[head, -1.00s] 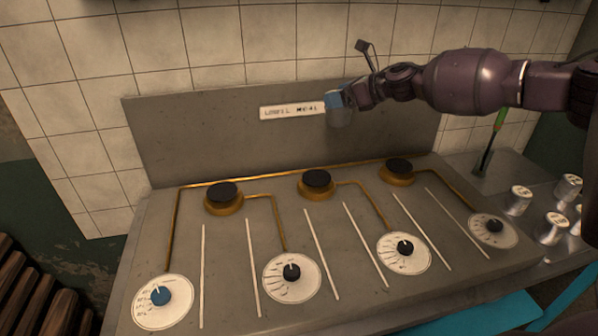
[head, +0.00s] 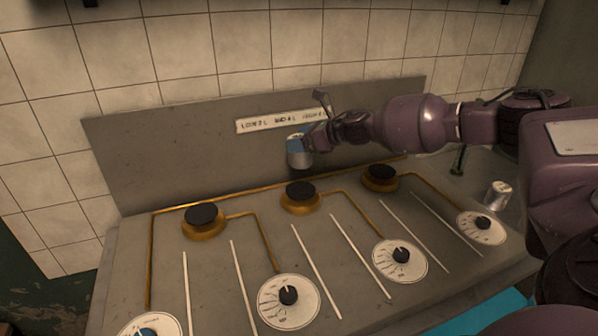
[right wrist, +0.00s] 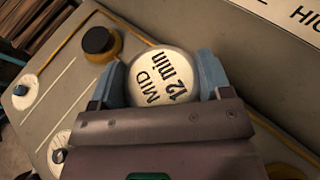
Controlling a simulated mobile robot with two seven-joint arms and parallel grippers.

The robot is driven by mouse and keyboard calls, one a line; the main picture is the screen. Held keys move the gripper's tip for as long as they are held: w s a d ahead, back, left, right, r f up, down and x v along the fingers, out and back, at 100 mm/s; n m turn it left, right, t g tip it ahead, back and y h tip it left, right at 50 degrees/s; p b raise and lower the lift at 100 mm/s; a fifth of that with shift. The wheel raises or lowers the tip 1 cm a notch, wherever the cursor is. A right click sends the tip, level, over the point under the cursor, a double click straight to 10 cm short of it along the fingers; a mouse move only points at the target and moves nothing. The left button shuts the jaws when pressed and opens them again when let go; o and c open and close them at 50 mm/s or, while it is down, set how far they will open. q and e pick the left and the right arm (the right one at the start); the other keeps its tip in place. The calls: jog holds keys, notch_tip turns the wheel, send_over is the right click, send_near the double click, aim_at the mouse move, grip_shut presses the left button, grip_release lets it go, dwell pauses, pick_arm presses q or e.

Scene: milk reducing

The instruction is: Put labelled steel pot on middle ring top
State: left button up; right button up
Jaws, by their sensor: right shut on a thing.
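The labelled steel pot (head: 299,157) is a small metal cylinder held in the air. In the right wrist view its pale lid (right wrist: 165,85) reads "MID 12 min". My right gripper (head: 297,138) is shut on it, with a blue finger on each side of the lid. In the head view the pot appears just above the middle ring (head: 300,195), a black disc on a brass base, with a gap between them. The middle ring is not identifiable in the right wrist view. My left gripper is not in view.
A left ring (head: 204,218) and a right ring (head: 380,174) flank the middle one, both bare. Dials (head: 289,297) line the front of the grey stove. A labelled back panel (head: 180,150) stands behind. Another steel pot (head: 498,194) stands at the right.

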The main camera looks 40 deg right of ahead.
notch_tip(320, 180, down, 4)
jog(key=shift+f, duration=0.25)
jog(key=shift+w+f+b, duration=0.1)
jog(key=shift+f+b, duration=0.55)
jog(key=shift+f, duration=1.7)
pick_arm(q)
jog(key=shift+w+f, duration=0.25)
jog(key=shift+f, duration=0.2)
pick_arm(e)
jog(key=shift+r, duration=0.1)
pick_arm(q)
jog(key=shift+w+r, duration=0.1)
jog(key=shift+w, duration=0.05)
pick_arm(e)
jog(key=o, duration=1)
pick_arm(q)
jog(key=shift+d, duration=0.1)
pick_arm(e)
jog(key=shift+o, duration=0.2)
